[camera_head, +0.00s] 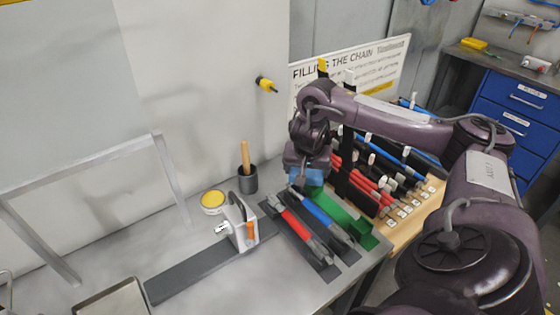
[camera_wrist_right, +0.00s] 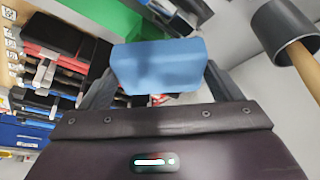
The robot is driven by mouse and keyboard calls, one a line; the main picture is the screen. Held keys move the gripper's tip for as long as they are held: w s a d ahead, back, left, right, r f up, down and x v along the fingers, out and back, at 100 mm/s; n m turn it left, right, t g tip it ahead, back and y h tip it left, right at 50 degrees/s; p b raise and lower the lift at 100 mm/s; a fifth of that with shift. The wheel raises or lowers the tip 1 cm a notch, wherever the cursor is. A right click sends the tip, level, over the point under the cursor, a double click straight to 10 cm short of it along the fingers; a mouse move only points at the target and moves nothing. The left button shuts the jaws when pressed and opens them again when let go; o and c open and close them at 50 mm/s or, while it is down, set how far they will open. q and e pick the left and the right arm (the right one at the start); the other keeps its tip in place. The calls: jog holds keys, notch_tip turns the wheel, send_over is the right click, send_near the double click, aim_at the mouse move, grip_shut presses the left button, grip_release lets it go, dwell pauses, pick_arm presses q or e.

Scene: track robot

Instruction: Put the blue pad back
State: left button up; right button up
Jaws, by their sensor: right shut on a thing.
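The blue pad (camera_wrist_right: 160,66) is a small flat block between the two fingers of my right gripper (camera_wrist_right: 158,85) in the right wrist view. The gripper is shut on it. In the head view the blue pad (camera_head: 309,178) hangs just below my right gripper (camera_head: 308,170), above the back of the table, beside the green block and behind the red and blue tools. Whether the pad touches anything beneath it I cannot tell. My left gripper is in neither view.
A dark cup with a wooden handle (camera_head: 247,182) stands left of the gripper. A yellow-topped tin (camera_head: 212,199) and a grey clamp device (camera_head: 240,225) stand nearby. A red tool (camera_head: 296,221) and a green block (camera_head: 345,217) lie in front. A rack of tools (camera_head: 375,170) is at right.

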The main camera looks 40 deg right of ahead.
jog(key=w+b, duration=0.1)
jog(key=w, duration=0.3)
jog(key=w+f+b, duration=0.1)
jog(key=w, duration=0.3)
jog(key=w+d+f+b, duration=0.1)
jog(key=w, duration=0.3)
jog(key=shift+s+d+f, duration=0.1)
jog(key=shift+f, duration=0.4)
notch_tip(320, 180, down, 4)
jog(key=shift+r, duration=0.25)
jog(key=shift+w+f, duration=0.25)
jog(key=shift+f, duration=0.05)
jog(key=shift+s, duration=0.1)
